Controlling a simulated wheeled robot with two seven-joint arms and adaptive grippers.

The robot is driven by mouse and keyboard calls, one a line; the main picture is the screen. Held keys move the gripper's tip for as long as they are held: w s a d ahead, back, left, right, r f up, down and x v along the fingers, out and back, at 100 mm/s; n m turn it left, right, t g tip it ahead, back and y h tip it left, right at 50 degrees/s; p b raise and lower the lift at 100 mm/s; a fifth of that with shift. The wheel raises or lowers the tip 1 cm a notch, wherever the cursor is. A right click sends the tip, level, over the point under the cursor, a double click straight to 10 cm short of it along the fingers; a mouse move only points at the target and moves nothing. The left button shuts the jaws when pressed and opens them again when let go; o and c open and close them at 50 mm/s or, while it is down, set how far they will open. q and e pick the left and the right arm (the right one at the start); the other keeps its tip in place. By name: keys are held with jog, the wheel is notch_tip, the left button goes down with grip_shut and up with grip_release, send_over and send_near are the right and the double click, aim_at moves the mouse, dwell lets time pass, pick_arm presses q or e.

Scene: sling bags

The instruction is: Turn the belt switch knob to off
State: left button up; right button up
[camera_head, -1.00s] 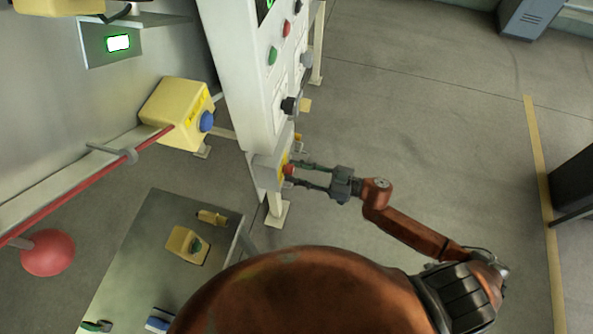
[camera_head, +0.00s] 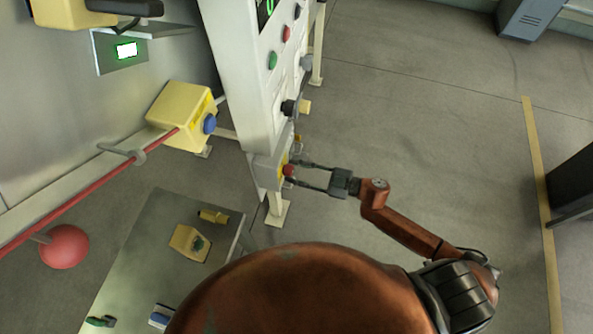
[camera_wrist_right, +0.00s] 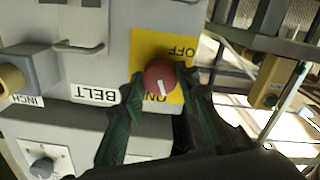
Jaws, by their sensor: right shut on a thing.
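The belt switch knob (camera_wrist_right: 160,76) is a round red knob with a white mark, on a yellow plate (camera_wrist_right: 147,46) lettered OFF and ON upside down in the right wrist view. Its white mark points down, toward ON. A BELT label (camera_wrist_right: 96,95) is beside the plate. In the head view the knob (camera_head: 289,170) is small, on the low box at the panel's foot. My right gripper (camera_head: 297,172) reaches it from the right. Its two fingers (camera_wrist_right: 160,88) are shut on the knob, one on each side. My left gripper is not in view.
A white control panel (camera_head: 240,75) with several buttons stands above the switch box. A yellow box with a blue button (camera_head: 209,124) and a metal table (camera_head: 140,250) are to the left. A yellow knob (camera_wrist_right: 12,78) is near the INCH label. Open floor lies to the right.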

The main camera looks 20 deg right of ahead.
jog(key=shift+n+b, duration=0.35)
jog(key=shift+n, duration=6.25)
jog(key=o, duration=1.2)
jog(key=shift+c, duration=0.2)
jog(key=v, duration=1.2)
jog(key=shift+f, duration=0.1)
